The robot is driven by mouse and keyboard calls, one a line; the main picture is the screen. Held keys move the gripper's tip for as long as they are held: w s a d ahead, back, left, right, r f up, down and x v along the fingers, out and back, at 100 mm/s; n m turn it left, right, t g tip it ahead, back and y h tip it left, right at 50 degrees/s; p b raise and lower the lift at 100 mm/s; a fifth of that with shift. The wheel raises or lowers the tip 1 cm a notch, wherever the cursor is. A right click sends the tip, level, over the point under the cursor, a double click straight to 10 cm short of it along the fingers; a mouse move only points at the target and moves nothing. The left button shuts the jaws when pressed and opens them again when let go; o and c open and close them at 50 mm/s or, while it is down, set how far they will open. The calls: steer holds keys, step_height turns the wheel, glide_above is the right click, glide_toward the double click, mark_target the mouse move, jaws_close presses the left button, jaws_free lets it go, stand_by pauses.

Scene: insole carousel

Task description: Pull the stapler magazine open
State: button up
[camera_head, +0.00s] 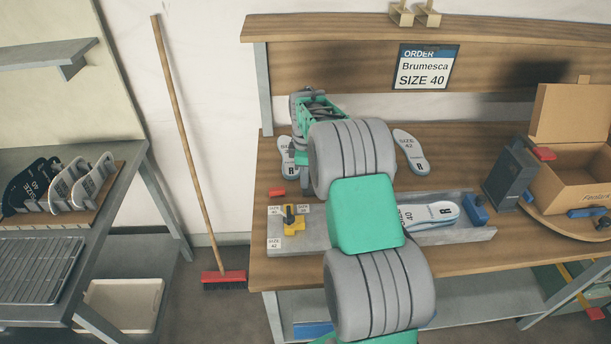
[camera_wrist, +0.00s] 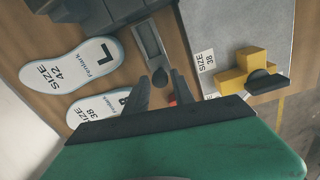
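In the wrist view, a grey slotted metal part with a dark round knob (camera_wrist: 160,77), which looks like the stapler magazine (camera_wrist: 150,42), extends from a dark grey body (camera_wrist: 98,14) at the top edge. My gripper (camera_wrist: 160,82) is open, its two dark fingers pointing at the magazine. The knob appears between the fingertips; I cannot tell whether they touch it. A bit of red shows by the right finger. In the head view my arm covers much of this area, so the stapler and fingertips cannot be made out clearly.
A grey tray (camera_head: 470,236) with a yellow fixture (camera_head: 291,224) lies close on the bench (camera_head: 262,165). Insoles lie beside the fingers, one marked size 42 (camera_wrist: 72,70). A dark box (camera_head: 510,174) and a cardboard box (camera_head: 570,182) stand at right.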

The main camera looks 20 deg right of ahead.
steer(key=r, duration=0.4)
steer(key=r+b, duration=0.1)
steer(key=r, duration=0.3)
steer(key=shift+s+a, duration=0.1)
steer(key=shift+s, duration=0.1)
steer(key=s+a+r+m+t, duration=0.1)
steer(key=s+a+r+m, duration=0.2)
steer(key=s+a, duration=0.3)
steer(key=s+a+r+m+t, duration=0.1)
steer(key=s+a+r+m, duration=0.3)
steer(key=s, duration=0.4)
steer(key=s+a+f+m, duration=0.2)
steer(key=s, duration=0.3)
steer(key=s+a+f+m+t, duration=0.1)
steer(key=s+a+f+m, duration=0.1)
steer(key=s, duration=0.4)
steer(key=shift+s+a+f+m, duration=0.25)
steer(key=shift+a+m, duration=0.15)
steer(key=shift+a, duration=0.1)
